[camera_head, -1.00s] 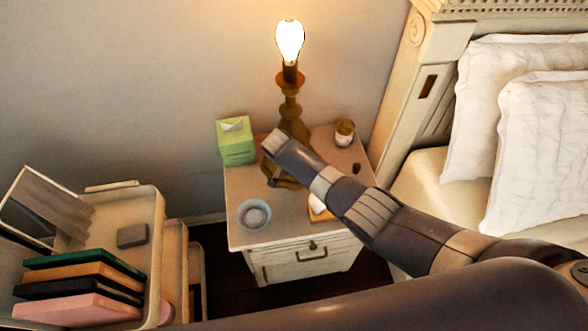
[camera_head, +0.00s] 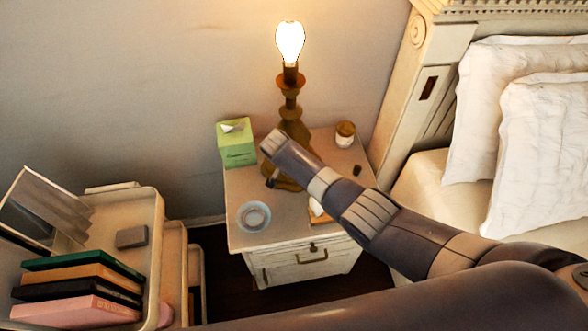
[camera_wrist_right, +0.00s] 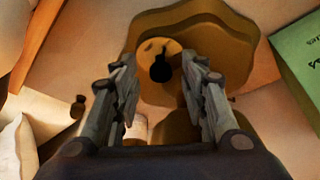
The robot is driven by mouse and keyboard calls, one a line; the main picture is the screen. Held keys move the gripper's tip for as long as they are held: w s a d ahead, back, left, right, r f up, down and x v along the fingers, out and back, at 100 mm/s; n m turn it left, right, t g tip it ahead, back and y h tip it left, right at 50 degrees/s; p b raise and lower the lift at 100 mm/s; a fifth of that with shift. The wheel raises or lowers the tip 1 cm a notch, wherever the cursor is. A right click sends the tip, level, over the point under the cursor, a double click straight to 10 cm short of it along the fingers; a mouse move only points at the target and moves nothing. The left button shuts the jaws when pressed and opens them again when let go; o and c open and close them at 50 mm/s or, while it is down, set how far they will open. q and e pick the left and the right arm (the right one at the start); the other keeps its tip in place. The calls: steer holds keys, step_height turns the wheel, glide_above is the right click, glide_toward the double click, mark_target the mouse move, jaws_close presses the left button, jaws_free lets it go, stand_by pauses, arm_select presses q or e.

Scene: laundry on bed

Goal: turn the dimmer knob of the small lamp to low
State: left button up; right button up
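The small lamp (camera_head: 290,84) stands at the back of the nightstand with its bulb (camera_head: 290,43) lit. In the right wrist view, a round tan dial with a dark knob (camera_wrist_right: 160,71) shows on the brown lamp base (camera_wrist_right: 235,50). My right gripper (camera_wrist_right: 159,62) is open, with one finger on each side of the knob; I cannot tell whether they touch it. In the head view the right gripper (camera_head: 272,178) points down in front of the lamp base, and my wrist hides the knob. My left gripper is not in view.
The nightstand (camera_head: 237,190) also holds a green box (camera_head: 237,147) at left, a bowl (camera_head: 254,216) in front and a small jar (camera_head: 345,133) at right. A shelf cart with books (camera_head: 85,270) stands at left. The bed with pillows (camera_head: 545,140) is at right.

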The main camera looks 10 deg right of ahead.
steer(key=shift+r, duration=0.1)
steer(key=v, duration=1.1)
steer(key=shift+r, duration=0.4)
steer(key=shift+s+a, duration=0.1)
steer(key=shift+a, duration=0.05)
